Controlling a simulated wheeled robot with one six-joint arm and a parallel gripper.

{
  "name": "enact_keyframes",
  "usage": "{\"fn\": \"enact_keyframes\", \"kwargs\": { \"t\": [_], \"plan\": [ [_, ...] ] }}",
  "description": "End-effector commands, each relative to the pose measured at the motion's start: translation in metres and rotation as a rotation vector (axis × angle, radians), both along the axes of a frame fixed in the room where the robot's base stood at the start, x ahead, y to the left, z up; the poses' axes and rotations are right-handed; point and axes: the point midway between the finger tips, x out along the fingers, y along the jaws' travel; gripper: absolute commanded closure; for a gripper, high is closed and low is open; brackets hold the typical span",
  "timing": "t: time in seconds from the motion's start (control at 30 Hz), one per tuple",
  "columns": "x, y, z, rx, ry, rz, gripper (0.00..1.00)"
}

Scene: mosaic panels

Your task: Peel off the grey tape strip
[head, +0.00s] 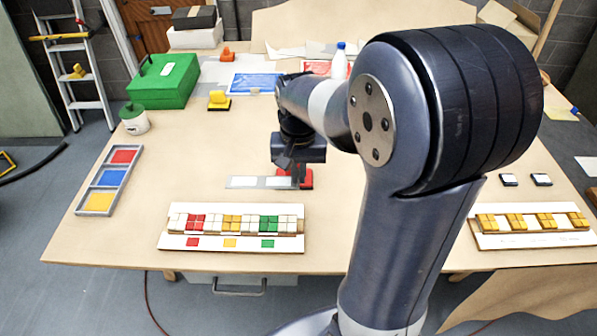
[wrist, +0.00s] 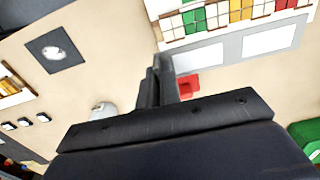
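A flat strip with pale grey and white sections (head: 262,182) lies on the table behind the front mosaic panel. I cannot tell which part is the grey tape. My gripper (head: 298,177) points down near the strip's right end, beside a small red object (head: 306,180). In the wrist view the dark fingers (wrist: 164,70) are close together, with the red object (wrist: 187,85) to their right. Whether they are shut or hold anything is unclear.
The mosaic panel (head: 235,246) with red, yellow and green tiles lies in front. A three-colour tray (head: 82,206) is at left, a green box (head: 165,82) behind it. Another tiled panel (head: 535,239) is at right. Bare table lies between tray and strip.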

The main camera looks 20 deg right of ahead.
Motion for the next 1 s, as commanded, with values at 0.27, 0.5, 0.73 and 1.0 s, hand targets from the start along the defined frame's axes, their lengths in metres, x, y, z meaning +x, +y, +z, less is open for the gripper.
{"fn": "enact_keyframes", "kwargs": {
  "t": [0.27, 0.5, 0.73, 1.0],
  "plan": [
    [0.0, 0.0, 0.009, 0.0, -0.001, 0.0, 1.0],
    [0.0, 0.0, 0.016, 0.0, -0.002, 0.0, 1.0],
    [0.0, 0.0, 0.023, 0.0, -0.001, 0.0, 1.0],
    [0.0, 0.0, 0.027, 0.0, -0.001, 0.0, 1.0]
  ]
}}
